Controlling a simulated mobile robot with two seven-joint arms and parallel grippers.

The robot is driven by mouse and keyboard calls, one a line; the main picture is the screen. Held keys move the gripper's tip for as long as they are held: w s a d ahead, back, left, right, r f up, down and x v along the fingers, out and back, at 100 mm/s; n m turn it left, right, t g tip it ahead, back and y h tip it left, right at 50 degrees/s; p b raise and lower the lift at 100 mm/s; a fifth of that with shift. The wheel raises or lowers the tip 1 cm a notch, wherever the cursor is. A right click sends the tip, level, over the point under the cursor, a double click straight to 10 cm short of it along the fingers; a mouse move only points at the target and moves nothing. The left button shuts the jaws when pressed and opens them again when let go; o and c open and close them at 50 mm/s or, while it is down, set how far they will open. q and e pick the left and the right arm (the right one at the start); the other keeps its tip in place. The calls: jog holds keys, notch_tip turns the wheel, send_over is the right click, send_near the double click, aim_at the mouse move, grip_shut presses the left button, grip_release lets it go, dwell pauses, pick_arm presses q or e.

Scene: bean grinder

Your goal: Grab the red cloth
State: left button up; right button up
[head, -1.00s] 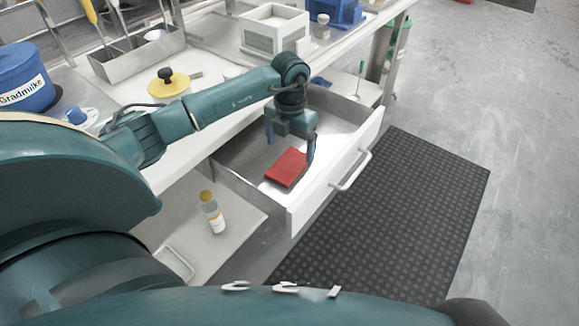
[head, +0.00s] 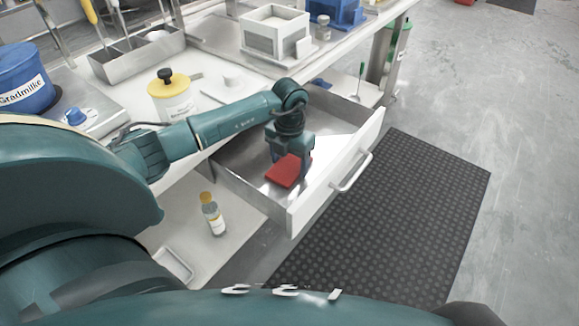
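The red cloth (head: 284,173) is a folded red square lying in the open drawer (head: 233,171), towards its front. My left gripper (head: 288,160) points down into the drawer, right at the cloth's far part. One finger shows on the left of the cloth's far edge and one on its right side, with a gap between them. I cannot tell whether the fingers touch the cloth. My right gripper is not in view.
The drawer's white front with its handle (head: 351,172) stands out over the floor. A bottle with a yellow cap (head: 212,214) stands on a lower surface. A yellow-lidded jar (head: 172,97) and a white box (head: 275,32) stand on the counter. A dark mat (head: 400,215) lies on the floor.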

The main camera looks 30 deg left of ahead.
pick_arm(q)
jog(key=c, duration=0.5)
